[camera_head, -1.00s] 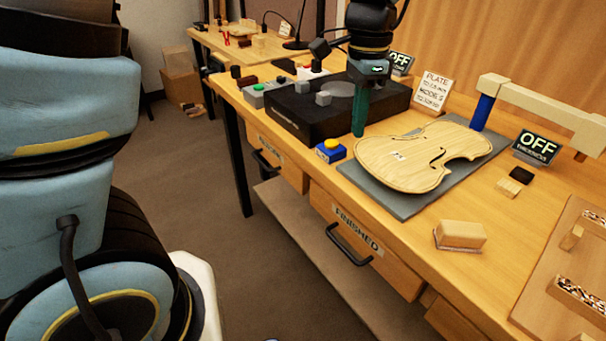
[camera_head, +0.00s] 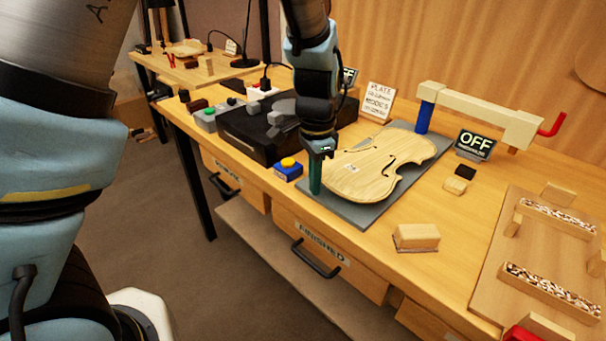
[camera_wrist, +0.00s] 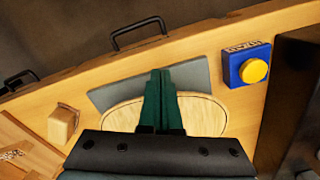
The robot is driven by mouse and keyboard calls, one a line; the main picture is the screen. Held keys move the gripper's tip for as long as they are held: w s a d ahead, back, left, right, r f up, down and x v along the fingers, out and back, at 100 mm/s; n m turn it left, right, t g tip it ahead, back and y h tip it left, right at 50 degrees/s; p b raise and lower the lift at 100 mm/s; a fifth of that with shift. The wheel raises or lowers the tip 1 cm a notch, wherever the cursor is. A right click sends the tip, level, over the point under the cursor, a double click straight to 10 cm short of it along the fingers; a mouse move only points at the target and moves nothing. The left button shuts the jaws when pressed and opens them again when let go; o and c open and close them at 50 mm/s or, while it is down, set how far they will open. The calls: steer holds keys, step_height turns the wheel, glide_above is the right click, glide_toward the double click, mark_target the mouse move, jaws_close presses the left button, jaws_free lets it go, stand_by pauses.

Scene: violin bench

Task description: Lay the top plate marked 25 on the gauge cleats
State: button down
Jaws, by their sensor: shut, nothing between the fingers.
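The pale wooden top plate (camera_head: 378,165) lies flat on a grey mat (camera_head: 362,216) on the bench. It has dark f-holes and a small label whose number is too small to read. My gripper (camera_head: 315,190) has green fingers. It is shut and empty, pointing down at the plate's left end in the head view. In the wrist view my gripper (camera_wrist: 160,78) hides the middle of the plate (camera_wrist: 203,113); whether it touches the plate I cannot tell. A cream beam (camera_head: 485,113) on a blue post (camera_head: 424,117), with a red handle, stands behind the plate. I cannot make out cleats.
A blue box with a yellow button (camera_head: 288,168) sits left of the mat, before a black box (camera_head: 248,133). An OFF display (camera_head: 475,144) stands right of the plate. A wooden block (camera_head: 416,237) lies in front. A wooden tray (camera_head: 490,281) is at right.

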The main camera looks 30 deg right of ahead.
steer(key=shift+s+d, duration=0.1)
steer(key=shift+d, duration=0.2)
steer(key=shift+s+d+p, duration=0.1)
steer(key=shift+d+p, duration=0.2)
steer(key=shift+d, duration=0.75)
